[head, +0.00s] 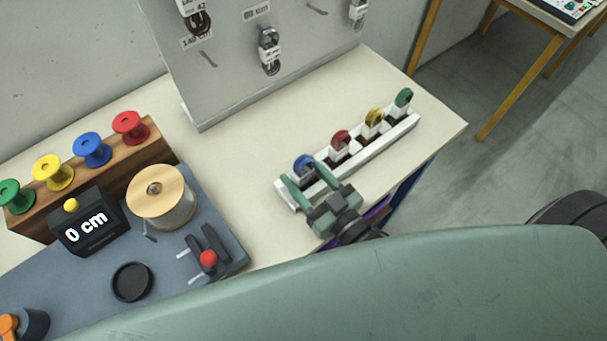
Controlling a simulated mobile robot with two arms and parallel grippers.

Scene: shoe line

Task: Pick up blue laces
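The blue laces (303,163) are a small coiled bundle with a white band. They stand in the leftmost slot of a white rack (381,151) on the table. My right gripper (306,182) is at the near left end of the rack, with its two fingers apart and pointing toward the blue laces. The fingers partly hide the lower part of the laces, and I cannot tell whether they touch them. My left gripper is not in view.
The rack also holds red (341,138), yellow (374,117) and green laces (404,97). A pegboard (235,75) with hanging laces stands behind. At left are coloured spools (92,149), a "0 cm" display (88,225) and a wooden spool (161,196). The table middle is clear.

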